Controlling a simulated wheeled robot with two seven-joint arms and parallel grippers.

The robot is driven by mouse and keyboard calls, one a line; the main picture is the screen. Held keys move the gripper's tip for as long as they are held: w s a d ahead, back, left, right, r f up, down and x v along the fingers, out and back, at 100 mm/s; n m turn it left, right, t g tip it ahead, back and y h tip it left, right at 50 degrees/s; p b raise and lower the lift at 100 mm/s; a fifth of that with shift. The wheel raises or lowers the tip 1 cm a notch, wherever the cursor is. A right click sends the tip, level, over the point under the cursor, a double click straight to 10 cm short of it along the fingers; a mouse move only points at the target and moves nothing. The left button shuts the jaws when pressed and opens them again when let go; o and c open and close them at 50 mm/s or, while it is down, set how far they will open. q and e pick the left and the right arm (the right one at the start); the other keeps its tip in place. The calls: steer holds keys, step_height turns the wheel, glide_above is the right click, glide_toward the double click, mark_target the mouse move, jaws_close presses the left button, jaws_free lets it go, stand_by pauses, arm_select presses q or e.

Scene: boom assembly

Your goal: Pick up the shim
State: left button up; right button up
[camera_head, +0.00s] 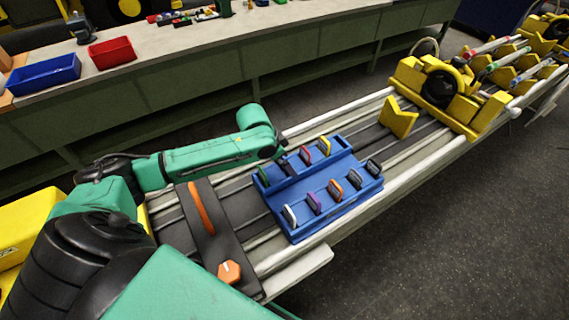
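A blue rack (300,236) lies on the rail bench and holds several upright shims in two rows. The back row shows a green shim (263,175), a red one (306,155) and a yellow one (325,146). The front row shows a white shim (290,215), a purple one (313,203), an orange one (335,189) and dark ones (375,167). My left gripper (282,155) is at the rack's back left, close to the back row; its fingers are small, dark and partly hidden behind the wrist, so their opening is unclear. My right gripper is out of view.
A dark plate with an orange strip (201,208) and orange hexagonal piece (229,272) lies left of the rack. A yellow V-block (398,118) and yellow assembly (440,90) stand further along the rails. Red (112,52) and blue (45,75) bins sit on the back counter.

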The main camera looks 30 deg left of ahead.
arm_select(q)
steer(key=shift+w+a+f, duration=0.1)
steer(key=c, duration=1.1)
steer(key=shift+c, duration=0.9)
